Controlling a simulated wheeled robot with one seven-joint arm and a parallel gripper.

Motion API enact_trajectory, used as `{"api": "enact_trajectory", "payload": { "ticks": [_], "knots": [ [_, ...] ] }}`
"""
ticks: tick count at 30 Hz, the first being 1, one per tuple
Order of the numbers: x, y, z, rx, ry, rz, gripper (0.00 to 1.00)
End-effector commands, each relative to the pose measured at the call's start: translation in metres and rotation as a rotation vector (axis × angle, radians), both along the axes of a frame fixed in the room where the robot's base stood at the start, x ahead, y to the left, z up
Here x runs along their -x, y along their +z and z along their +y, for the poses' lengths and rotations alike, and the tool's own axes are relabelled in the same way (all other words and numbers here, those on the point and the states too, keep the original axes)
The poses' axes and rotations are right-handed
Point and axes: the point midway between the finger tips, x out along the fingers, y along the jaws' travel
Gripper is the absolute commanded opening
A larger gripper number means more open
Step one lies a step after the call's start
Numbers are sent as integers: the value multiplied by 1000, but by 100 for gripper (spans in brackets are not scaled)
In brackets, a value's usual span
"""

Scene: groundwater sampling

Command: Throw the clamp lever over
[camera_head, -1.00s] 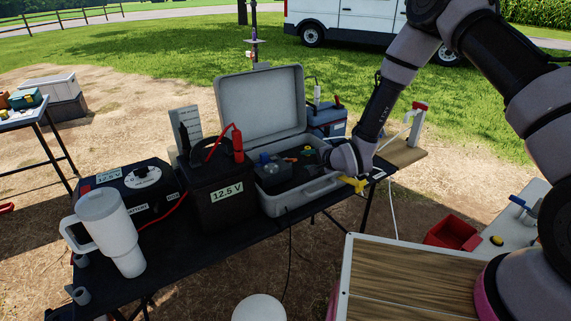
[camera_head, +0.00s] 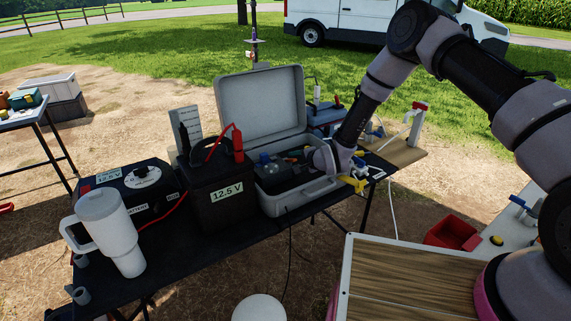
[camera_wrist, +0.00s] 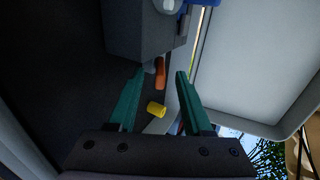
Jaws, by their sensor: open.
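A small orange lever-like part (camera_wrist: 160,74) shows in the wrist view beside a dark box-shaped unit (camera_wrist: 140,28). I cannot tell for sure that it is the clamp lever. A short yellow cylinder (camera_wrist: 157,109) lies nearer, between my fingers. My gripper (camera_wrist: 161,73) is open, its two green fingers apart, with the orange part seen in the gap and nothing visibly held. In the head view my wrist reaches into the open grey case (camera_head: 262,103), and my fingertips are hidden there.
The case's raised lid stands close by in the wrist view. A black battery (camera_head: 215,195) stands left of the case, and a white mug (camera_head: 105,230) is farther left on the black table (camera_head: 200,248). Yellow parts (camera_head: 356,182) sit at the case's front right corner.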

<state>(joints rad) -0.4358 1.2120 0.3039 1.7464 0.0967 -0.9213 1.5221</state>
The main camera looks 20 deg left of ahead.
Motion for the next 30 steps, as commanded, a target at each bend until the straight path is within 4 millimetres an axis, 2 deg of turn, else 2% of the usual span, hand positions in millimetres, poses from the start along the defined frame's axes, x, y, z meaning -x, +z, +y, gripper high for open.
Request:
{"api": "enact_trajectory", "payload": {
  "ticks": [1,2,3,5,6,12,22,30],
  "knots": [
    [0,0,0,0,0,0,50],
    [0,0,0,0,0,0,42],
    [0,0,0,0,0,0,27],
    [0,0,0,0,0,0,4],
    [0,0,0,0,0,0,0],
    [-2,3,2,8,-1,6,0],
    [-18,27,20,132,-1,114,0],
    [-19,30,21,148,0,129,0]
  ]
}}
